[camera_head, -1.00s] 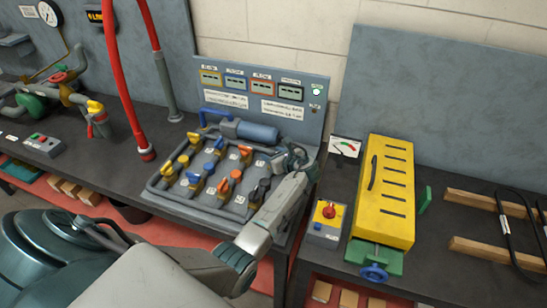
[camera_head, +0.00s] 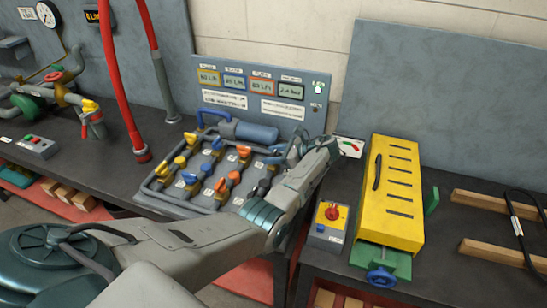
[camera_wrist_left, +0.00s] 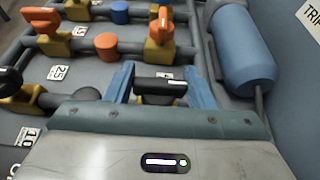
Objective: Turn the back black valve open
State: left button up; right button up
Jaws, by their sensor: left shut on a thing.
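The manifold (camera_head: 150,196) has rows of yellow, blue, orange and black valve handles on grey pipes. The back black valve (camera_wrist_left: 160,84) is a black bar handle on a yellow body. In the left wrist view its handle lies crosswise between the blue fingers of my left gripper (camera_wrist_left: 160,88), which is shut on it. In the head view my left gripper (camera_head: 280,157) is at the manifold's back right corner and hides most of this valve. The front black valve (camera_head: 262,187) is nearer the front edge, apart from the gripper. My right gripper is not in view.
A blue cylinder (camera_head: 256,132) lies behind the valves, beside the gripper. A panel (camera_head: 225,78) with several displays and a lit green lamp (camera_head: 317,88) stands behind. A yellow box (camera_head: 390,205) and red-knob switch box (camera_head: 329,220) are to the right. Orange valves (camera_wrist_left: 107,44) are close by.

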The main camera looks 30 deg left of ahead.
pick_arm(q)
jog(key=shift+f, duration=0.1)
dwell(0.3)
jog(key=o, duration=1)
jog(key=b+v, duration=0.3)
jog(key=v, duration=0.7)
jog(key=shift+d+f, duration=0.1)
jog(key=shift+w+d, duration=0.15)
jog(key=shift+d, duration=0.15)
